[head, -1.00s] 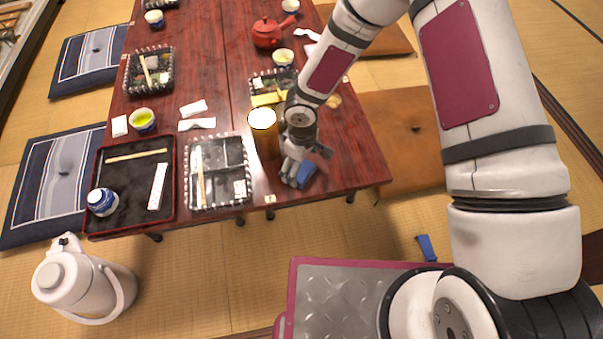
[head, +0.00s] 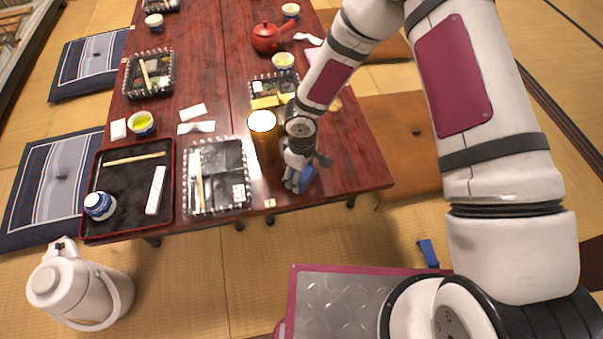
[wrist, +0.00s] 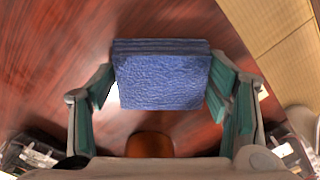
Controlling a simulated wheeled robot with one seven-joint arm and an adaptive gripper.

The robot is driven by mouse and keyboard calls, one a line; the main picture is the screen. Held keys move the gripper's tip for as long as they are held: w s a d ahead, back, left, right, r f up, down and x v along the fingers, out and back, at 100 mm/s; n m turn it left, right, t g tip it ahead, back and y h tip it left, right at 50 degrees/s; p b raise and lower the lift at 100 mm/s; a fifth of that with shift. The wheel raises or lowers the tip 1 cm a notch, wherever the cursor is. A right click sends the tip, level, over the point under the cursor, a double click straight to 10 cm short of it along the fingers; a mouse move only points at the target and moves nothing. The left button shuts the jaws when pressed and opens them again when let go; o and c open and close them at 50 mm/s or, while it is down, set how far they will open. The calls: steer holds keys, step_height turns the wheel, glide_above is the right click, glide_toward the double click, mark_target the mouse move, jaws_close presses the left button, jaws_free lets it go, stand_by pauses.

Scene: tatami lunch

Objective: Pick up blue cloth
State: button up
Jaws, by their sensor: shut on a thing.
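The blue cloth (head: 308,176) is a thick folded bundle at the near right edge of the dark red table (head: 345,170). In the wrist view the cloth (wrist: 162,78) lies between both fingers, its textured face toward the camera. My gripper (head: 299,181) is shut on it, and the fingers (wrist: 160,92) press on its two sides in the wrist view. In the head view the gripper hides part of the cloth. Whether the cloth still touches the table is hard to tell.
A tall orange-brown cup (head: 264,140) stands just left of my gripper. A black bento tray (head: 219,205) lies farther left. A brown cushion (head: 395,135) is on the floor to the right. Another small blue piece (head: 428,253) lies on the tatami near my base.

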steer(key=shift+r+p, duration=0.4)
steer(key=shift+r, duration=0.3)
step_height(320, 180, up, 2)
steer(key=shift+r+p, duration=0.1)
steer(key=shift+p, duration=0.5)
steer(key=s+r+b, duration=0.1)
steer(key=s+b, duration=0.5)
steer(key=s, duration=1)
steer(key=shift+a+r, duration=0.15)
steer(key=shift+a, duration=0.05)
